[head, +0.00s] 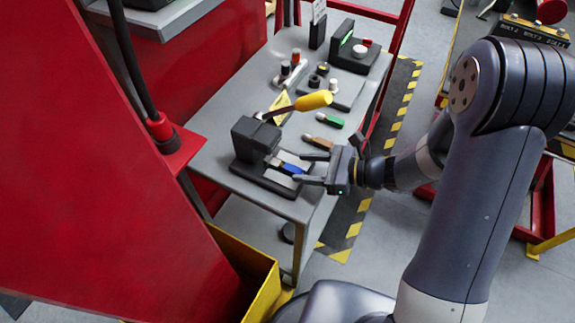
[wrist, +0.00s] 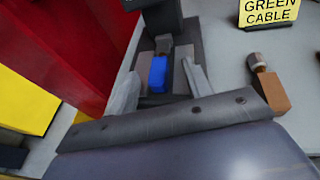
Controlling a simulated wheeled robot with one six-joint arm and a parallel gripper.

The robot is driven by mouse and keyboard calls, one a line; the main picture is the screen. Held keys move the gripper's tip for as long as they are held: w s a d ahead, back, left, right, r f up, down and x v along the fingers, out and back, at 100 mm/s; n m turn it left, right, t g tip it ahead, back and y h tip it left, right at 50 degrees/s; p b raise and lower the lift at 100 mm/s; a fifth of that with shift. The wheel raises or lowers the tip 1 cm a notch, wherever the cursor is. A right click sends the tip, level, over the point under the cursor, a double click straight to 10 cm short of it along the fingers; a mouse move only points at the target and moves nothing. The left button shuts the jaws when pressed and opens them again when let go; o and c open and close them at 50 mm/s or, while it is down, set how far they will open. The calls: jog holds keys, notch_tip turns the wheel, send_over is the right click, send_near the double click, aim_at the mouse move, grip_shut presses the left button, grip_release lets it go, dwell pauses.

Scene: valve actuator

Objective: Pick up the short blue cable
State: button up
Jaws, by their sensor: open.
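The short blue cable (head: 291,168) lies on a dark block fixture (head: 250,138) near the front left of the grey table. In the wrist view the blue cable (wrist: 158,74) sits between the two fingers, its metal end pointing away toward the dark block. My gripper (head: 308,168) is open, its fingers on either side of the cable in the head view. In the wrist view my gripper (wrist: 160,90) shows no finger clearly pressed on the cable; whether either touches it I cannot tell.
A brown connector (head: 318,143) and a green one (head: 330,121) lie to the right. A yellow "GREEN CABLE" sign (wrist: 268,12) stands nearby. A red panel (head: 110,180) and a yellow bin (head: 262,300) border the left.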

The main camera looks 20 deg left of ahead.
aim_at(287, 167)
jog(key=x, duration=0.3)
jog(key=shift+s+a+r, duration=0.1)
jog(key=shift+c, duration=0.6)
grip_shut()
